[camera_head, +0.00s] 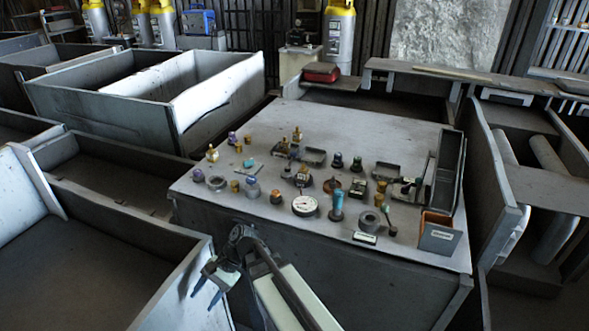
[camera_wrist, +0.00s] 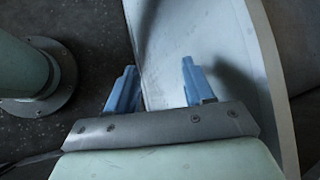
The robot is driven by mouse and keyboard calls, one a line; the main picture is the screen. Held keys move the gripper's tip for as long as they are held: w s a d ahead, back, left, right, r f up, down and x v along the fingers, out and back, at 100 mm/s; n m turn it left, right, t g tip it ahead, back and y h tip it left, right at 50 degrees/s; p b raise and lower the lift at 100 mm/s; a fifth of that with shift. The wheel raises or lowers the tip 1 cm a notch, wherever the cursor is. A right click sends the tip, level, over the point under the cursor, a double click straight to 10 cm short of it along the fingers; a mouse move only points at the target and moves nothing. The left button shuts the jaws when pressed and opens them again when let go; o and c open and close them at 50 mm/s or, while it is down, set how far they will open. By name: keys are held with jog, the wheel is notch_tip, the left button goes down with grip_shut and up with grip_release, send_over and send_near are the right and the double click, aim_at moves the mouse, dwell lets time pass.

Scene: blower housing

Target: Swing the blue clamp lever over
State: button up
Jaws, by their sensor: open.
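My gripper (camera_head: 205,292) is at the lower left of the head view, in front of the table and below its top. Its two blue fingers stand apart with nothing between them; they also show in the wrist view (camera_wrist: 158,72). An upright blue-teal piece (camera_head: 337,203) stands near the table's front, right of a round white gauge (camera_head: 305,206). A smaller teal piece (camera_head: 249,163) lies further back to the left. Both are too small for me to tell which, if either, is the clamp lever. My gripper is well away from both.
The grey table (camera_head: 400,150) carries several small fittings. An orange-and-grey bin (camera_head: 440,236) stands at its right front corner, near a tall dark tray (camera_head: 446,172). A pale walled bin (camera_head: 150,290) rises beside my gripper; a pale panel lies below it in the wrist view.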

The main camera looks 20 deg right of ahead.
jog(key=w+d+r+m, duration=0.2)
jog(key=w+d+r, duration=0.25)
jog(key=r, duration=0.25)
jog(key=w+a+r+n+t+h, duration=0.1)
jog(key=w+a+r, duration=0.1)
jog(key=w, duration=0.3)
jog(key=w+a+r+n+t+h, duration=0.1)
jog(key=w+a+r, duration=0.1)
jog(key=w, duration=0.3)
jog(key=w+a+r+n+t+h, duration=0.1)
jog(key=w+a+r, duration=0.1)
jog(key=w, duration=0.3)
jog(key=shift+w+a+t, duration=0.15)
jog(key=shift+w+t, duration=0.1)
jog(key=shift+t, duration=0.15)
jog(key=w+a+r+n+t+h, duration=0.2)
jog(key=w+a+r+n+t, duration=0.1)
jog(key=w+a+r, duration=0.75)
jog(key=w+a+r+n+t+h, duration=0.2)
jog(key=w+a+r+n+t, duration=0.25)
jog(key=w+r, duration=0.6)
jog(key=m+g, duration=0.7)
jog(key=m, duration=0.4)
send_near(294, 152)
jog(key=shift+h, duration=0.4)
jog(key=f, duration=0.3)
jog(key=w+a+f, duration=0.1)
jog(key=f, duration=0.5)
jog(key=shift+w+a+f, duration=0.2)
jog(key=shift+a, duration=0.05)
